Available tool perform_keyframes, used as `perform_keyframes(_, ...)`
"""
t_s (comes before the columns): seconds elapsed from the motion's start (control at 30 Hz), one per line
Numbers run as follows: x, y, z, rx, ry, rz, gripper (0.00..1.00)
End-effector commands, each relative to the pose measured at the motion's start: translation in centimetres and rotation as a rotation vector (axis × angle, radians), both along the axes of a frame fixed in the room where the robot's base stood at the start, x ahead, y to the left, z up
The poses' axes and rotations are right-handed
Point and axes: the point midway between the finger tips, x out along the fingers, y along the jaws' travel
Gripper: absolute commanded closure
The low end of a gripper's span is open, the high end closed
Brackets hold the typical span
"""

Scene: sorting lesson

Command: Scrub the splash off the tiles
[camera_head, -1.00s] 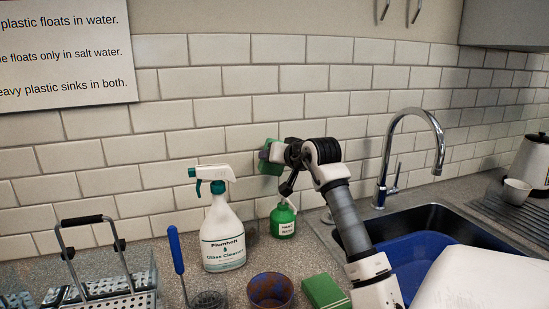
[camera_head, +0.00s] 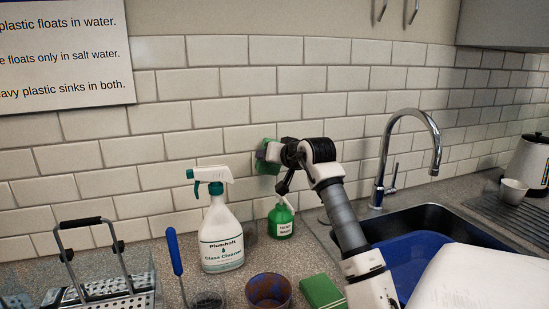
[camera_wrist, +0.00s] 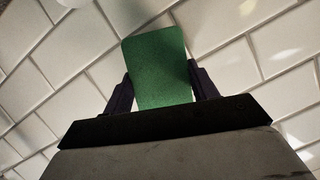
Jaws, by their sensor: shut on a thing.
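My gripper (camera_wrist: 162,92) is shut on a green scrubbing pad (camera_wrist: 155,62), with a dark finger on each side of it in the wrist view. In the head view the pad (camera_head: 262,160) is at the white tiled wall (camera_head: 330,105), partly hidden by my gripper (camera_head: 272,153). The pad appears to be against the tiles, but I cannot tell for sure that it touches. I cannot make out a splash on the tiles; the area behind the pad and gripper is hidden.
A glass cleaner spray bottle (camera_head: 221,235) and a green hand-wash bottle (camera_head: 281,222) stand below my arm. The sink tap (camera_head: 432,140) is right.

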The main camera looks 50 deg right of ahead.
Motion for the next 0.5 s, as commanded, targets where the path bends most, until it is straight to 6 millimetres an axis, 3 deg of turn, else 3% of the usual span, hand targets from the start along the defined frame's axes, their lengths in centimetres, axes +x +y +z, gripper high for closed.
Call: perform_keyframes(0.5, 0.90, -0.50, 0.08, 0.000, 0.000, -0.001, 0.60)
